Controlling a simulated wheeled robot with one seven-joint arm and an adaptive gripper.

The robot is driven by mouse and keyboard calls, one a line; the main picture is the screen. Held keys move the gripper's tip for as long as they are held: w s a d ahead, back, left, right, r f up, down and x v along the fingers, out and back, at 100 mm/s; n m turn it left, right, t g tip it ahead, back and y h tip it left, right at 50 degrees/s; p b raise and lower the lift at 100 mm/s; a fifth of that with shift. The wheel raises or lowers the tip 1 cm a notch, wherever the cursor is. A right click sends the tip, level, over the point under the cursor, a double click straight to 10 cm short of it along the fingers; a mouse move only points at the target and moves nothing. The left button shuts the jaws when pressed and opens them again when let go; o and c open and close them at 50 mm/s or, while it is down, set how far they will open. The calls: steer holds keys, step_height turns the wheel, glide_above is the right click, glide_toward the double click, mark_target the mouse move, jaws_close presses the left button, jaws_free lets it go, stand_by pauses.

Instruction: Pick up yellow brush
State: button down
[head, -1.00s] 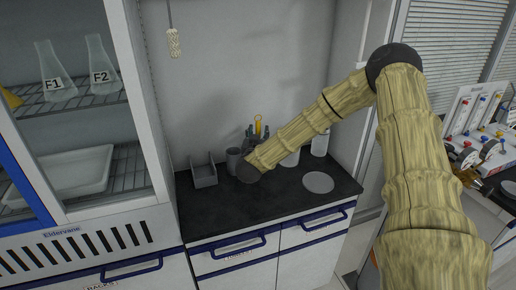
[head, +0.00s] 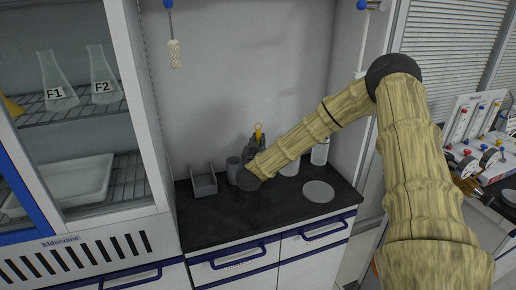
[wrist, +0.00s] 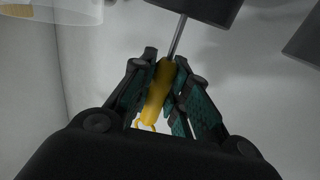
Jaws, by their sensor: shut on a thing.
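The yellow brush (wrist: 158,92) shows in the wrist view as a yellow handle on a thin metal shaft. The shaft runs up to a dark cup (wrist: 200,6), and its far end is hidden there. My gripper (wrist: 160,75) is shut on the yellow handle, with a finger on each side. In the head view my gripper (head: 256,143) is above the dark counter behind my arm, and the tip of the yellow handle (head: 258,129) shows above the fingers. The brush's lower part is hidden there.
The dark counter (head: 225,225) holds a grey open box (head: 204,186), a grey cup (head: 233,171), a round grey plate (head: 318,191) and a clear bottle (head: 320,153). A white bottle brush (head: 175,54) hangs on the wall. A glass-fronted cabinet stands left. The counter's front is clear.

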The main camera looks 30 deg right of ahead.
step_height(320, 180, up, 28)
steer(key=b, duration=0.3)
steer(key=shift+b, duration=0.35)
steer(key=shift+f, duration=0.1)
stand_by(0.5)
